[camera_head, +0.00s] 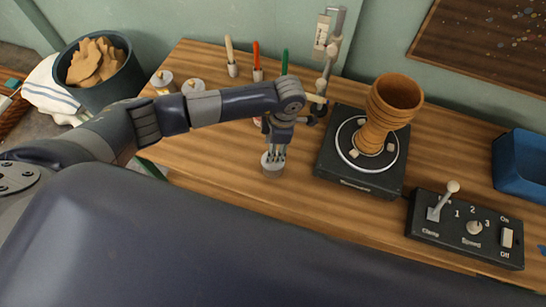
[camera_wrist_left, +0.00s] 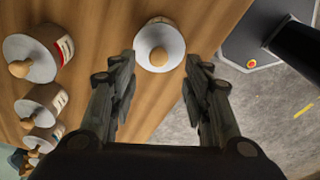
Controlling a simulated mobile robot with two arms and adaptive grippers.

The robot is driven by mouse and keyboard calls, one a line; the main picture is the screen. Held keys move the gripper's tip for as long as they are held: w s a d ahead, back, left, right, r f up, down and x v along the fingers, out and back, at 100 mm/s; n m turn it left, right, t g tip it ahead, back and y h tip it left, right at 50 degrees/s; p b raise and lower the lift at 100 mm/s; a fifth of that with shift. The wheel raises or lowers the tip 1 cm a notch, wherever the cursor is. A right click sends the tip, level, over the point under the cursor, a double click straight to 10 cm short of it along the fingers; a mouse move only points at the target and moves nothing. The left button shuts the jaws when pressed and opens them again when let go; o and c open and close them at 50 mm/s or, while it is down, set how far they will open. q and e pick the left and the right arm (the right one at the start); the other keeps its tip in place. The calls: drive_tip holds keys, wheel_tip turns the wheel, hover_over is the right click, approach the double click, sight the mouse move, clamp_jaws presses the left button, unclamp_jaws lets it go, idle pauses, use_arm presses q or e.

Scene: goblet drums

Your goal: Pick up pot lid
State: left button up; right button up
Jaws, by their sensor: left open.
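A small pot with a pale round lid and a wooden knob (camera_wrist_left: 158,57) stands in the left wrist view between and just beyond my fingertips. In the head view the same pot (camera_head: 272,166) stands near the front edge of the wooden table, partly hidden by my left gripper (camera_head: 276,147). The left gripper points down over the lid; in the left wrist view its fingers (camera_wrist_left: 158,75) are spread, one on each side, with nothing held. Contact with the lid cannot be told. My right gripper is not in view.
More lidded pots stand on the table (camera_head: 185,135), including one at the back left (camera_head: 162,80). A turntable (camera_head: 340,184) carries a clay goblet form (camera_head: 385,105) to the right. A control box (camera_head: 465,228) and blue bin (camera_head: 520,165) are further right. Upright coloured tools stand behind.

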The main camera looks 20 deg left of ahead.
use_arm(q)
drive_tip(key=shift+a+f+p, duration=0.15)
drive_tip(key=shift+f+p, duration=0.6)
drive_tip(key=shift+f, duration=1.6)
drive_tip(key=shift+w, duration=0.1)
clamp_jaws()
